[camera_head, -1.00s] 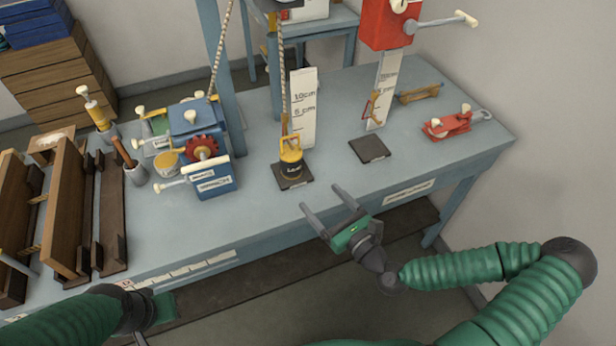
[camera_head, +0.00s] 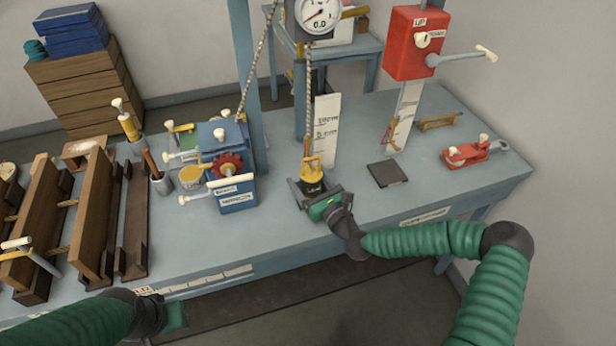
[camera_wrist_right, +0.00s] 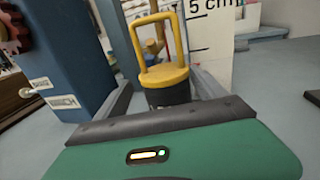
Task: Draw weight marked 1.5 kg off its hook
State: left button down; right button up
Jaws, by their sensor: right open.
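The weight (camera_head: 313,176) is a black cylinder with a yellow top and yellow handle, standing upright on a dark pad on the bench. Its marking is too small to read. A rope (camera_head: 308,105) comes down to it from above; the hook at its end is hard to make out. My right gripper (camera_head: 310,188) is open, with its fingers either side of the weight. In the right wrist view the weight (camera_wrist_right: 168,78) stands between the spread fingers, its lower part hidden by the gripper body. My left gripper (camera_head: 174,312) is low at the left, fingers unclear.
A blue winch box (camera_head: 238,196) with a red gear stands left of the weight. A white scale strip (camera_head: 326,130) stands behind it. An empty dark pad (camera_head: 387,174), a red crank box (camera_head: 415,45) and a red clamp (camera_head: 474,152) are to the right.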

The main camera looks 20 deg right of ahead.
jog(key=shift+w+d+f, duration=0.2)
jog(key=shift+w+d, duration=0.15)
jog(key=shift+d, duration=0.4)
jog(key=shift+c, duration=0.8)
jog(key=shift+s+a+r, duration=0.1)
jog(key=shift+a, duration=0.45)
jog(key=c, duration=0.9)
jog(key=shift+d, duration=0.15)
grip_shut()
jog(key=shift+d+r, duration=0.1)
jog(key=shift+r, duration=0.05)
pick_arm(q)
jog(key=shift+w+d, duration=0.2)
jog(key=shift+d, duration=0.3)
pick_arm(e)
jog(key=shift+w+r, duration=0.1)
jog(key=shift+w, duration=0.1)
